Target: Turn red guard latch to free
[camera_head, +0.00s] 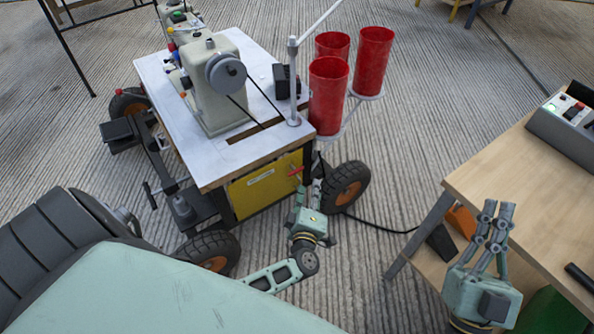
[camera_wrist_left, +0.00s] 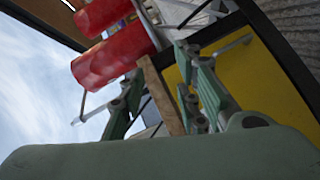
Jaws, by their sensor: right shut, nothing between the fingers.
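The red guard latch (camera_head: 296,171) is a small red lever at the upper right of the yellow panel (camera_head: 262,187) under the sewing table. My left gripper (camera_head: 311,180) is just right of it, at the table's corner, with its fingers pointing up. In the left wrist view the fingers (camera_wrist_left: 162,85) stand apart, with the brown table edge showing between them. I cannot make out the latch in that view, nor tell in the head view whether a finger touches it. The yellow panel also shows there (camera_wrist_left: 245,85). My right gripper (camera_head: 498,212) is shut and empty, fingers up.
A sewing machine (camera_head: 215,85) stands on the white-topped wheeled table (camera_head: 160,75). Several red cups (camera_head: 328,95) sit in a holder at its right corner. A wheel (camera_head: 346,186) is close beside my left gripper. A wooden table (camera_head: 520,170) with a control box (camera_head: 568,120) is at right.

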